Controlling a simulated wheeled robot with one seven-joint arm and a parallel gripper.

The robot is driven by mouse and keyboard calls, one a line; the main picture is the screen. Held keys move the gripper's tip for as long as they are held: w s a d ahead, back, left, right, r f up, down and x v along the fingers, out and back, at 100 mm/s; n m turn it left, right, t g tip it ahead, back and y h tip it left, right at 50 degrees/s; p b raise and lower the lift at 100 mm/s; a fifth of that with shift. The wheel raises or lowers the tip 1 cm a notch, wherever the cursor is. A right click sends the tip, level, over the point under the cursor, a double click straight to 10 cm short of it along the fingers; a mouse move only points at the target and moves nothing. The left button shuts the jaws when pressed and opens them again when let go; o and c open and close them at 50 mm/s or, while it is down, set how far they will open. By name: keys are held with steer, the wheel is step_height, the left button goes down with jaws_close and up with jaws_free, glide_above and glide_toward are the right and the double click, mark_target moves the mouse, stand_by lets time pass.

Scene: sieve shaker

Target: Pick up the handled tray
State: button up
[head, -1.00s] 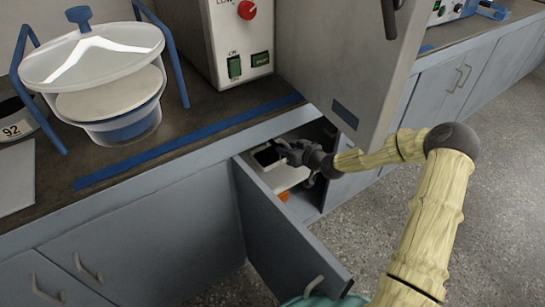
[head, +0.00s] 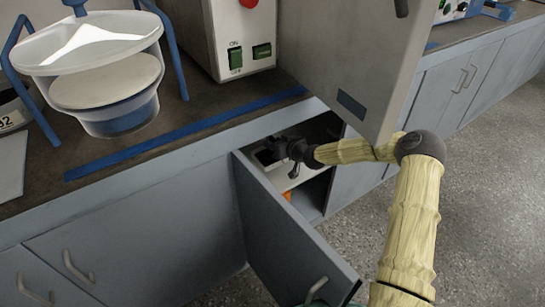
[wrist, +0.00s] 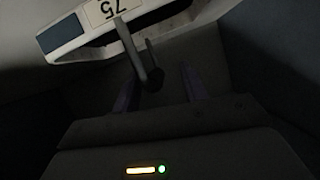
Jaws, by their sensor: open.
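A white tray with a label reading 75 (wrist: 70,38) is in the upper left of the wrist view. A grey handle with a rounded end (wrist: 138,55) reaches from it toward my gripper. My gripper (wrist: 160,88) is open, and the handle's end shows between its fingers; I cannot tell whether they touch it. In the head view my gripper (head: 278,153) is inside the open lower cabinet, over a white surface (head: 288,181) that looks like the tray. My wrist hides part of it, and the cabinet interior is dark.
The open cabinet door (head: 285,235) stands to the left of my arm. A large grey panel (head: 340,60) hangs over the counter edge above my forearm. A clear lidded container (head: 105,90) stands on the counter (head: 190,110). Something orange (head: 287,196) is lower in the cabinet.

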steer(key=shift+w+a+f, duration=0.1)
steer(key=shift+w+f, duration=0.25)
steer(key=shift+w, duration=0.35)
steer(key=shift+s, duration=0.1)
steer(key=shift+a+r, duration=0.1)
jaws_close()
